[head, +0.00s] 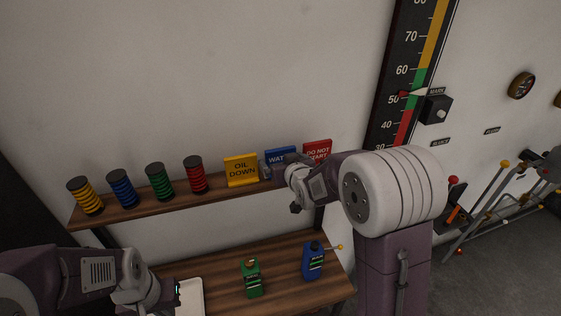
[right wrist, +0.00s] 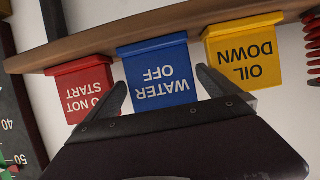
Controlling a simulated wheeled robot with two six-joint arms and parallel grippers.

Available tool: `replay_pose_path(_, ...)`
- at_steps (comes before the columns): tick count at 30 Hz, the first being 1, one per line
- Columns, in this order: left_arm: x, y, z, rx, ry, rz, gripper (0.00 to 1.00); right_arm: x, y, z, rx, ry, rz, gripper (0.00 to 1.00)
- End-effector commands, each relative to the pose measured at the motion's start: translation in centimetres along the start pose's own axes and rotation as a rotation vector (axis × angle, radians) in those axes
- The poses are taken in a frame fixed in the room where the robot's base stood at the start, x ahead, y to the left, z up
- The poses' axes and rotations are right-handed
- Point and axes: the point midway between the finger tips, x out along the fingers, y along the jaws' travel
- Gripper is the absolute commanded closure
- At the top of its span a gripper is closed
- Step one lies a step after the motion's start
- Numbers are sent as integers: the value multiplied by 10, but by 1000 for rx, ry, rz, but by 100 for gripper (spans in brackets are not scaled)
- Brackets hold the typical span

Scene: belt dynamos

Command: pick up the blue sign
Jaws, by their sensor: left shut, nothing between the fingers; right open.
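The blue sign (right wrist: 158,72), lettered "WATER OFF", stands on the upper shelf between the yellow and red signs. It appears upside down in the right wrist view. In the head view the blue sign (head: 280,153) is partly hidden by my right gripper (head: 276,168). My right gripper (right wrist: 161,80) is open, with one finger toward each side edge of the blue sign; I cannot tell if either touches it. My left gripper (head: 177,289) is shut and empty, low at the left beside a pale tray on the lower bench.
The yellow "OIL DOWN" sign (head: 241,170) and red "DO NOT START" sign (head: 317,149) flank the blue one closely. Several coloured spools stand left on the shelf (head: 140,205). Green (head: 251,279) and blue (head: 313,262) bottles stand on the bench below. A tall gauge (head: 398,90) is right.

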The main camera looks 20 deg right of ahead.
Motion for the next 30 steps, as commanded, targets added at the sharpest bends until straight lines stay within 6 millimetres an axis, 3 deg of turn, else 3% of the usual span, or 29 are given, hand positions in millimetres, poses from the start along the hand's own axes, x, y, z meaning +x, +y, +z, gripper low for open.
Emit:
replay_pose_path(4, -23, 0, -2, 0, 0, 0, 100, 20, 0, -6, 0, -5, 0, 0)
replay_pose_path(9, -31, 1, -3, 0, 0, 0, 100, 44, 0, -4, -1, -3, 0, 0)
replay_pose_path(17, -30, 1, -3, 0, 0, 0, 100, 48, 0, -2, 0, -1, 0, 0)
replay_pose_path(20, -30, 1, -3, 0, 0, 0, 100, 48, 0, -2, 0, -1, 0, 22)
replay_pose_path(24, -30, 1, -3, 0, 0, 0, 100, 48, 0, -2, 0, -1, 0, 61)
replay_pose_path(30, -30, 1, -3, 0, 0, 0, 100, 48, 0, -3, 0, 0, 0, 61)
